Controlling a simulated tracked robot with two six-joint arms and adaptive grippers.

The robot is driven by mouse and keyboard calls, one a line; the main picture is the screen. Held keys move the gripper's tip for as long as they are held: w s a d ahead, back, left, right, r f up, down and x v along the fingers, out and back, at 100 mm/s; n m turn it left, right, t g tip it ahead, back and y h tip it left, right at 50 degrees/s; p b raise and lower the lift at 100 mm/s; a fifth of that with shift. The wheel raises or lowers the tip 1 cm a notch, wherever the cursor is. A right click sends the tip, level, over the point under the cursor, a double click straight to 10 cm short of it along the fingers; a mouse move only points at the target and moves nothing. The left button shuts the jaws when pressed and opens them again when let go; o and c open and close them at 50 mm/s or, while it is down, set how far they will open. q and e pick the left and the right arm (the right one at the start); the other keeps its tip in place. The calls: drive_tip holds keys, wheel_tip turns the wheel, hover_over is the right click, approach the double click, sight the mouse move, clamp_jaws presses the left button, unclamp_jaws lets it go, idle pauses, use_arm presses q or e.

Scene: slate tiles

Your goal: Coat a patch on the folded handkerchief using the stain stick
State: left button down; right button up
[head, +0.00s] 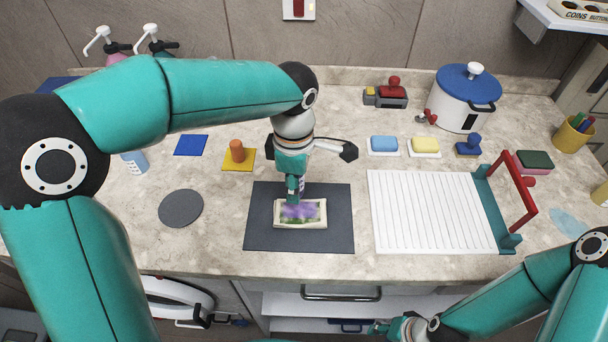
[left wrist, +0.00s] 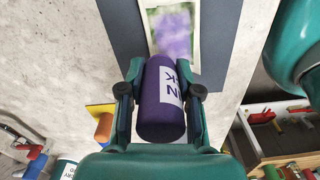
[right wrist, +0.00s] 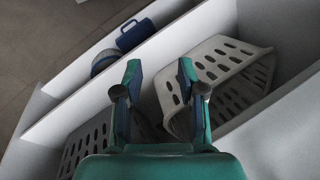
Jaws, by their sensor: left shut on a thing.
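The folded handkerchief (head: 287,222), cream-edged with a green and purple face, lies on a dark grey mat (head: 335,235). A purple smear covers much of its middle, also seen in the left wrist view (left wrist: 174,38). My left gripper (head: 297,190) is shut on the purple stain stick (left wrist: 160,105), which has a white label. The stick points at the handkerchief's far edge; whether its tip touches the cloth is hidden. My right gripper (right wrist: 158,82) is open and empty, low in front of the counter.
A white ribbed board (head: 430,215) with a red-handled teal end stands right of the mat. A grey disc (head: 181,208) and an orange peg on a yellow square (head: 240,166) lie left.

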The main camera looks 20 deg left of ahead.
use_arm(q)
drive_tip(key=shift+r, duration=0.7)
drive_tip(key=shift+w+r+p, duration=0.2)
drive_tip(key=shift+r+p, duration=0.5)
drive_tip(key=shift+p, duration=0.15)
drive_tip(key=shift+s+a+r+p, duration=0.1)
drive_tip(key=shift+r+p, duration=0.8)
drive_tip(key=shift+r, duration=0.3)
use_arm(e)
wheel_tip(320, 180, up, 4)
